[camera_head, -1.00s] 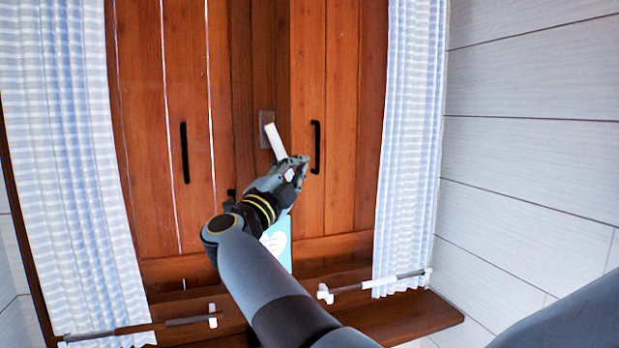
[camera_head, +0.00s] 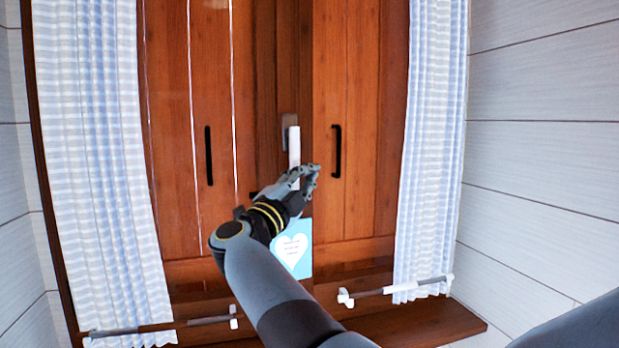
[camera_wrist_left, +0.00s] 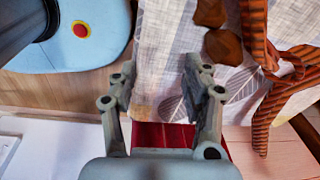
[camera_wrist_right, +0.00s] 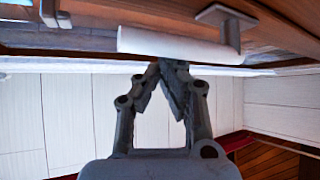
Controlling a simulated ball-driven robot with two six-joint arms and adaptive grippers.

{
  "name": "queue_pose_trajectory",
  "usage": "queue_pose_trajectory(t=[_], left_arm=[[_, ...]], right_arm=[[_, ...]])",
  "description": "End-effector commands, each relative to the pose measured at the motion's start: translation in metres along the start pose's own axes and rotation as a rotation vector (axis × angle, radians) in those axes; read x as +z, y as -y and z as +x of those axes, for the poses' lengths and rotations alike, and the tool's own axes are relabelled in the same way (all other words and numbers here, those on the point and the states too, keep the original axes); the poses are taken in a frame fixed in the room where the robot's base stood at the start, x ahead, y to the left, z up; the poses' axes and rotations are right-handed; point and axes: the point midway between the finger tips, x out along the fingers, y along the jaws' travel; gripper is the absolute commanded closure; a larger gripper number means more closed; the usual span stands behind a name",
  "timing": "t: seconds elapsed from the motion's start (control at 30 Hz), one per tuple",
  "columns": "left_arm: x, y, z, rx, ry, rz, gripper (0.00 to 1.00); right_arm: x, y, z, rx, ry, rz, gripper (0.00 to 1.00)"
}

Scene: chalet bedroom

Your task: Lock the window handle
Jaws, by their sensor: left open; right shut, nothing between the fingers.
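The white window handle (camera_head: 294,148) hangs nearly straight down from its grey plate (camera_head: 288,131) on the wooden window frame. In the right wrist view the handle (camera_wrist_right: 180,47) lies across the top, just beyond the fingertips. My right gripper (camera_head: 312,174) is beside the lower end of the handle, shut with nothing between its fingers. It shows shut in the right wrist view (camera_wrist_right: 160,66). Whether it touches the handle I cannot tell. My left gripper (camera_wrist_left: 160,85) is open and empty, seen only in the left wrist view, away from the window.
Black pulls (camera_head: 209,155) and (camera_head: 336,150) sit on the wooden panels either side. Striped curtains (camera_head: 100,170) hang at both sides, with rods (camera_head: 400,288) low down. A card with a white heart (camera_head: 292,250) stands below the handle, above the sill (camera_head: 420,325).

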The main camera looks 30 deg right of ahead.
Motion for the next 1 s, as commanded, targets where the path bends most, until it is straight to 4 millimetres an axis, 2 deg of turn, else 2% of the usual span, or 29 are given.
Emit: queue_pose_trajectory(t=[0.27,0.37,0.8,1.0], left_arm=[[-0.001,0.001,0.000,-0.001,-0.001,0.000,0.51],[-0.001,0.001,0.000,-0.001,-0.002,0.000,0.51],[-0.002,0.000,0.000,0.000,-0.003,0.000,0.51],[-0.002,0.000,-0.001,0.000,-0.003,0.000,0.51]], right_arm=[[0.003,0.002,-0.002,0.000,0.011,0.001,1.00],[0.001,0.008,0.001,-0.002,0.009,0.003,1.00],[-0.028,0.078,0.032,-0.005,-0.001,0.010,1.00],[-0.034,0.091,0.038,-0.005,-0.003,0.008,1.00]])
